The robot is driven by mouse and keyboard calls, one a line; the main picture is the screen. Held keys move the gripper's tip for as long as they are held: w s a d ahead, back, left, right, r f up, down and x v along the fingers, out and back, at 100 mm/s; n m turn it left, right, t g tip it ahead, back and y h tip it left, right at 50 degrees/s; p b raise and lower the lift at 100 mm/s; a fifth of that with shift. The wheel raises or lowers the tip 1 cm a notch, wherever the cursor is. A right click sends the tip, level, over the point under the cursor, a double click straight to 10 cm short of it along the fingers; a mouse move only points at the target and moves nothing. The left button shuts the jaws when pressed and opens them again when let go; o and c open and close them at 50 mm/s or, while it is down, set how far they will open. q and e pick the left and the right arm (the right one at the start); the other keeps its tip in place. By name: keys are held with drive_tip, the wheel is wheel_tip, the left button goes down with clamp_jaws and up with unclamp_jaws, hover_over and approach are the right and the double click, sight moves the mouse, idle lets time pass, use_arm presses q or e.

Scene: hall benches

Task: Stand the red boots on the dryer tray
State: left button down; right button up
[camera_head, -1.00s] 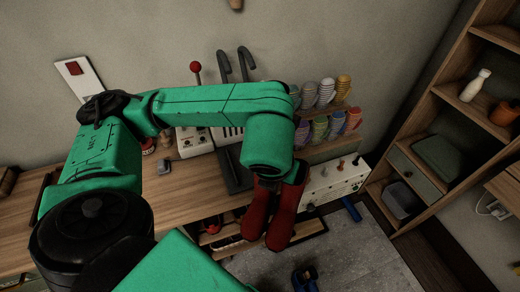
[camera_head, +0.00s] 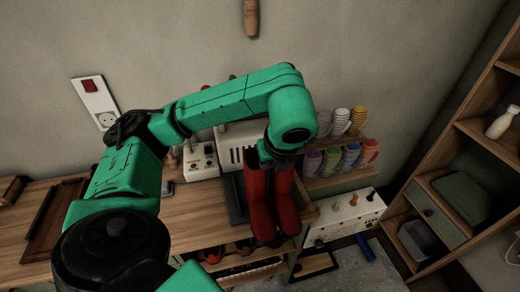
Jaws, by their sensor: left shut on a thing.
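The red boots (camera_head: 272,205) hang upright, side by side, under my left gripper (camera_head: 278,155), which is shut on their tops. My arm partly hides the fingers. The dryer (camera_head: 238,136), a pale box with a dark slotted vent, stands on the bench against the wall. Its dark tray (camera_head: 235,200) shows just left of the boots, and the boots hide part of it. The boots' toes overlap the bench's front edge in the view. I cannot tell how high they are above it. My right gripper is not in view.
A white control box (camera_head: 200,160) stands left of the dryer on the wooden bench (camera_head: 190,215). Racked cups (camera_head: 340,155) and a white box with knobs (camera_head: 345,218) are to the right. Open shelves (camera_head: 465,150) stand at far right. Shoes sit under the bench.

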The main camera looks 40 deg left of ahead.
use_arm(q)
drive_tip(key=w+a+f, duration=0.3)
drive_tip(key=w+a, duration=0.3)
drive_tip(key=a, duration=0.3)
drive_tip(key=shift+f, duration=0.2)
drive_tip(key=c, duration=1)
unclamp_jaws()
drive_tip(key=shift+w+f, duration=0.1)
drive_tip(key=shift+f, duration=0.05)
drive_tip(key=o, duration=0.4)
drive_tip(key=shift+d, duration=0.1)
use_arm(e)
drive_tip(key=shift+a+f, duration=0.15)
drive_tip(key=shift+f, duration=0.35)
